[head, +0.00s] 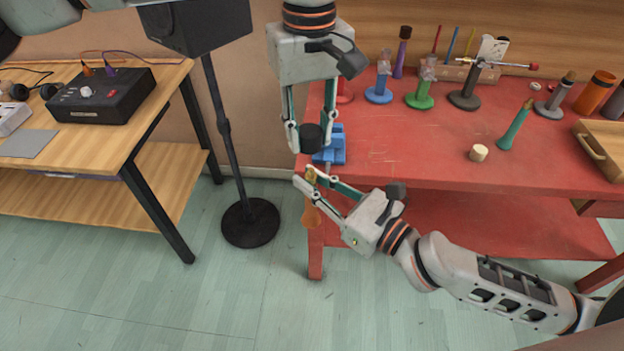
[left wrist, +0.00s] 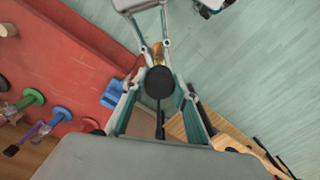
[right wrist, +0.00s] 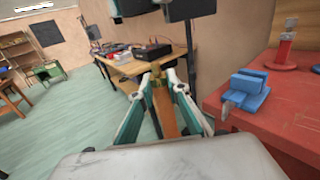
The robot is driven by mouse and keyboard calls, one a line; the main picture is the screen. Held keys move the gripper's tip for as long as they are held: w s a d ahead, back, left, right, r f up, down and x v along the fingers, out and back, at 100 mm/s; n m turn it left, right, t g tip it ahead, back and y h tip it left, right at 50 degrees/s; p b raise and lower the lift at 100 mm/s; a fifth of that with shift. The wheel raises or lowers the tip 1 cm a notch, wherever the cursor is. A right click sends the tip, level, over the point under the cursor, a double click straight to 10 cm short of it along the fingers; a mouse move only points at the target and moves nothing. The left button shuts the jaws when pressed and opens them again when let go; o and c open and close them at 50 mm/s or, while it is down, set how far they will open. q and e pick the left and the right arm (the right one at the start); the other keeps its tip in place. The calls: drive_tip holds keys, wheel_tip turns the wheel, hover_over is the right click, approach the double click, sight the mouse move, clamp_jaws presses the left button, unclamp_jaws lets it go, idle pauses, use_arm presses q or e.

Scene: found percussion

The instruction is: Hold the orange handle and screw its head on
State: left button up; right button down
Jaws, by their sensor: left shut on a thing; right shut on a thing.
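The orange handle (head: 311,214) hangs upright off the red table's left front corner. Its gold-coloured upper end (head: 311,175) lies between the fingertips of my right gripper (head: 309,180), which is shut on it. The handle also shows in the right wrist view (right wrist: 165,112). A black cylindrical head (head: 311,137) is held by my left gripper (head: 310,144), shut around its sides, above the handle. In the head view a gap shows between head and handle. In the left wrist view the black head (left wrist: 159,82) covers part of the handle (left wrist: 158,50).
A blue vise (head: 336,146) stands on the red table (head: 420,150) close beside both grippers. A teal handle (head: 514,128) and a pale cylinder (head: 479,153) are farther right. A black stand (head: 250,222) and a wooden bench (head: 95,150) are left. Floor between is clear.

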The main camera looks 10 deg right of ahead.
sight(311, 169)
use_arm(q)
drive_tip(key=shift+d, duration=0.1)
idle(0.3)
drive_tip(key=shift+f, duration=1.95)
drive_tip(key=shift+f, duration=0.9)
drive_tip(key=shift+s+f, duration=0.1)
drive_tip(key=shift+f, duration=0.45)
drive_tip(key=m, duration=0.9)
drive_tip(key=shift+m, duration=0.4)
